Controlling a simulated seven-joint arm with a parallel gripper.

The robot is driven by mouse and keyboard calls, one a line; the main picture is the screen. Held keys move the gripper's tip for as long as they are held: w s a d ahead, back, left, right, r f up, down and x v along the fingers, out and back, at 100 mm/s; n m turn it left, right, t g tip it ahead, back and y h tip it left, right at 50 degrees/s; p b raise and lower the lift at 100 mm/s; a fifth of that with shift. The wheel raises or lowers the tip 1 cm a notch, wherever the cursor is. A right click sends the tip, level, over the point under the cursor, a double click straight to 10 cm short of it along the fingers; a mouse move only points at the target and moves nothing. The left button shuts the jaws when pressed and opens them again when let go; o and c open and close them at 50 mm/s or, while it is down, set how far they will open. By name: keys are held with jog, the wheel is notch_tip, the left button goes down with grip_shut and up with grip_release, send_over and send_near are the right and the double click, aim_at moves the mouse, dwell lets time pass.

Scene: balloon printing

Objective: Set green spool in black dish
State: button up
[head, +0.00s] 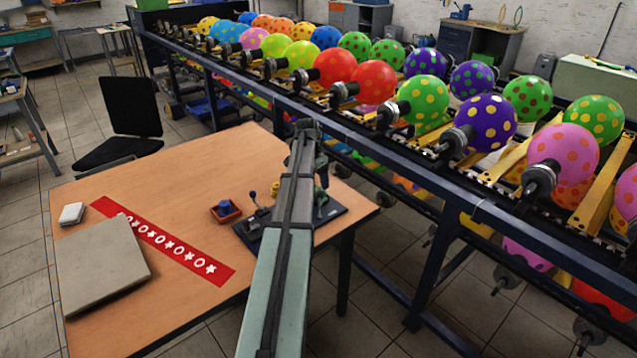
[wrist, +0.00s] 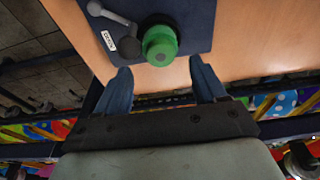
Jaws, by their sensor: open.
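The green spool (wrist: 160,45) stands on a dark blue board (wrist: 190,35) in the wrist view. My gripper (wrist: 162,84) is open, its two blue fingers apart, with nothing between them. The spool is just beyond the fingertips, roughly centred on the gap, and does not touch them. No black dish can be told for certain in either view; a small dark round piece (wrist: 129,46) sits left of the spool.
A grey lever (wrist: 105,15) is left of the spool. On the wooden table (head: 175,175) are a red tray (head: 226,216) holding a blue item, a red printed strip (head: 190,252), a grey closed case (head: 100,268) and a white box (head: 71,214). A balloon rack (head: 400,160) stands close behind.

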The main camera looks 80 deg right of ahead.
notch_tip(320, 180, up, 11)
jog(key=w+a, duration=0.1)
jog(key=shift+w+a, duration=0.3)
